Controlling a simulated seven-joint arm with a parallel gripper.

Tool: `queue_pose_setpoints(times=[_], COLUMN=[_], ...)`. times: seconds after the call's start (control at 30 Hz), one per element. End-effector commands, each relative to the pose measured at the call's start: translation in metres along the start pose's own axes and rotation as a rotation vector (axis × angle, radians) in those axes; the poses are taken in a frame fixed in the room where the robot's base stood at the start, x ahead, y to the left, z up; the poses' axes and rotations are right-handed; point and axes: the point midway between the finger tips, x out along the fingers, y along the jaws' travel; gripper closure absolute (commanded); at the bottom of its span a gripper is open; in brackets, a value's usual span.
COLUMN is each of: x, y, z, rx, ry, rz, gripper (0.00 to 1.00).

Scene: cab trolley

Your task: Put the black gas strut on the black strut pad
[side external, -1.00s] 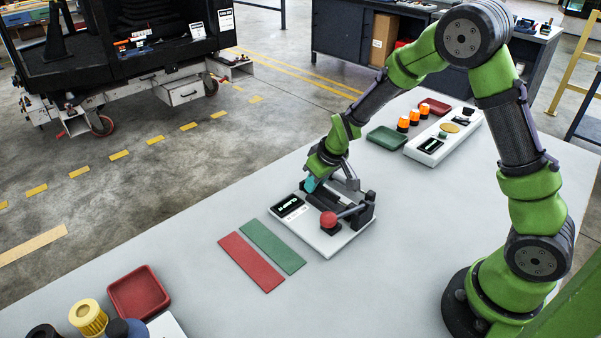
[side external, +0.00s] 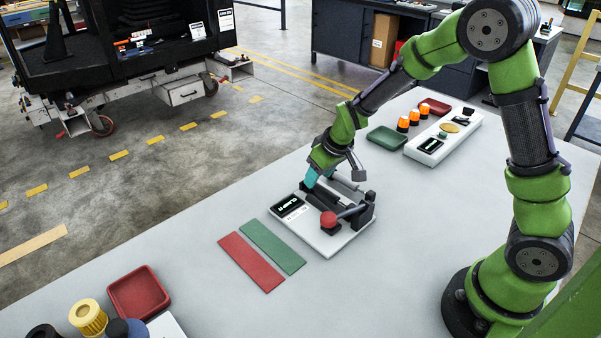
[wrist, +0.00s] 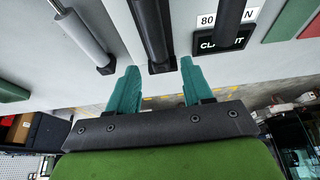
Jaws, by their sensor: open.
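A long black bar, which looks like the black gas strut (wrist: 151,30), runs between my fingers in the wrist view, its end close to the fingertips. In the side view my gripper (side external: 314,178) is low over the far side of a white board (side external: 330,243) carrying a dark fixture. It also shows in the wrist view (wrist: 158,85), with its teal fingers apart on either side of the bar. I cannot tell whether they touch it. A silver strut (wrist: 82,30) lies left of the bar. I cannot make out a black strut pad.
A green strip (side external: 272,247) and a red strip (side external: 250,262) lie on the table to the left. Orange beacons (side external: 403,124) and a green tray (side external: 387,139) are behind.

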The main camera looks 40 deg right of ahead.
Motion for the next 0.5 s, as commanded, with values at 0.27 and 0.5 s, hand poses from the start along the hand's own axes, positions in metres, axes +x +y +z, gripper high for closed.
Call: queue_pose_setpoints(times=[0.27,0.5], x=[-0.061,-0.088], y=[-0.001,0.0], z=[-0.001,0.0], rx=[0.0,0.003], ry=[0.005,0.003], rz=[-0.002,-0.002], gripper=[0.5,0.5])
